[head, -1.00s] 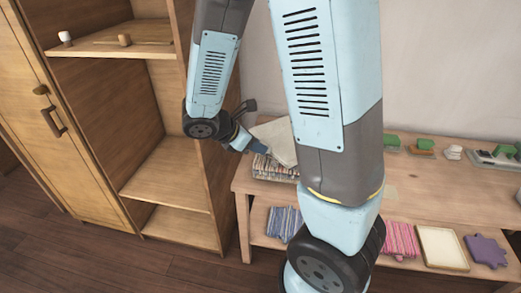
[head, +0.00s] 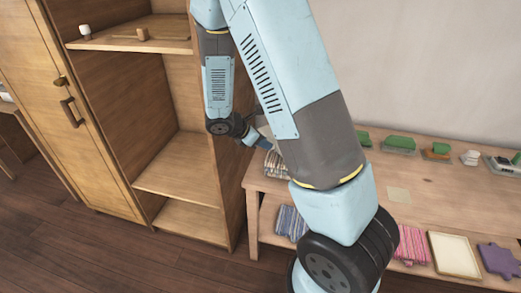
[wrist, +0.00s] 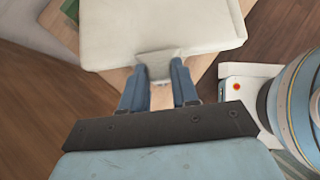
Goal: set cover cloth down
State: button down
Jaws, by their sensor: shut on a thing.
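The cover cloth (wrist: 160,22) is a cream, flat sheet with rounded corners and a small tab at its near edge. In the wrist view my gripper (wrist: 156,72) has its two blue fingers on either side of that tab and is shut on it. In the head view my gripper (head: 269,146) is over the left end of the wooden table, just above a striped rug stack (head: 276,166). The cloth is mostly hidden behind my arm there, so I cannot tell whether it touches the stack.
A tall wooden cabinet (head: 180,175) stands close on the left.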

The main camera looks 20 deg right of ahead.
jog(key=shift+w+f, duration=0.2)
jog(key=shift+f, duration=1.55)
jog(key=c, duration=0.8)
grip_release()
jog(key=shift+c, duration=0.2)
jog(key=v, duration=1.2)
jog(key=s+d+r+m+y, duration=0.2)
jog(key=s+d+r+m, duration=0.1)
jog(key=s+r+m, duration=0.3)
jog(key=s+d+r+m+y, duration=0.3)
jog(key=d+r+m, duration=0.1)
jog(key=r, duration=0.5)
jog(key=s+r+m+t+y, duration=0.3)
jog(key=s+r+m, duration=0.7)
jog(key=s, duration=0.3)
jog(key=shift+s+t+y, duration=0.35)
jog(key=shift+t+y, duration=0.05)
